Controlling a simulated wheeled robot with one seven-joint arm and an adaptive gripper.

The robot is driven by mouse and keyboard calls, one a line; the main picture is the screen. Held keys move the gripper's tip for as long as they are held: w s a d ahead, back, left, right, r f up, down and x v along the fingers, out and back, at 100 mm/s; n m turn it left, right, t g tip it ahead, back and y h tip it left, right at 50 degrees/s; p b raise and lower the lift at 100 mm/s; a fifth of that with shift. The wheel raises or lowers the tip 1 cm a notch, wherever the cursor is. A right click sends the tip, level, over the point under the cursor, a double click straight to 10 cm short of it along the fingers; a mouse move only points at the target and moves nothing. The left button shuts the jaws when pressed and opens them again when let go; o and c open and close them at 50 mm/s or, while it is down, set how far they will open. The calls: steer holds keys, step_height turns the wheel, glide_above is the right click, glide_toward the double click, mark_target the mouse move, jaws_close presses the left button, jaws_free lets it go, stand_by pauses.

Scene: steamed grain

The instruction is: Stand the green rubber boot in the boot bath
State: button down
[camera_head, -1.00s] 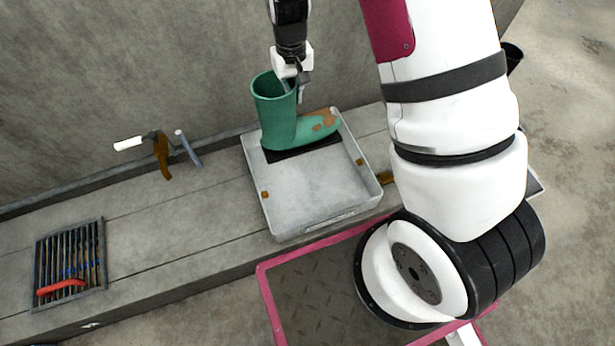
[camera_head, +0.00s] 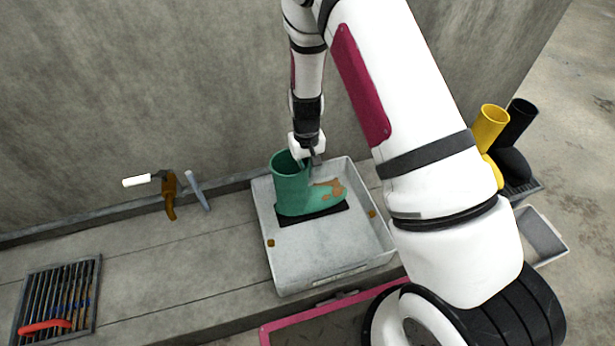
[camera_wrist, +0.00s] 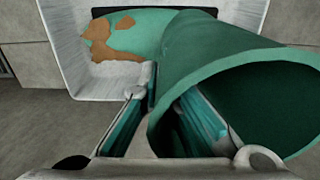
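The green rubber boot (camera_head: 292,190), with brown mud patches on its foot, is upright inside the pale boot bath (camera_head: 305,263), toward the back wall. Whether the sole rests on the bath floor is hard to tell. My gripper (camera_head: 312,160) is at the top of the shaft, on its toe side. In the wrist view the boot (camera_wrist: 225,60) has its shaft wall between my fingers (camera_wrist: 168,100), one inside the shaft and one outside. The gripper looks shut on this wall; the inner contact is partly hidden.
A yellow boot (camera_head: 489,130) and a black boot (camera_head: 516,135) stand at the right beyond my arm, near a grey tray (camera_head: 542,236). A drain grate (camera_head: 58,298) with a red handle is far left.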

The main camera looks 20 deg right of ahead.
steer(key=shift+f, duration=0.9)
steer(key=shift+f+b, duration=0.15)
steer(key=shift+b, duration=0.2)
steer(key=c, duration=1.8)
jaws_free()
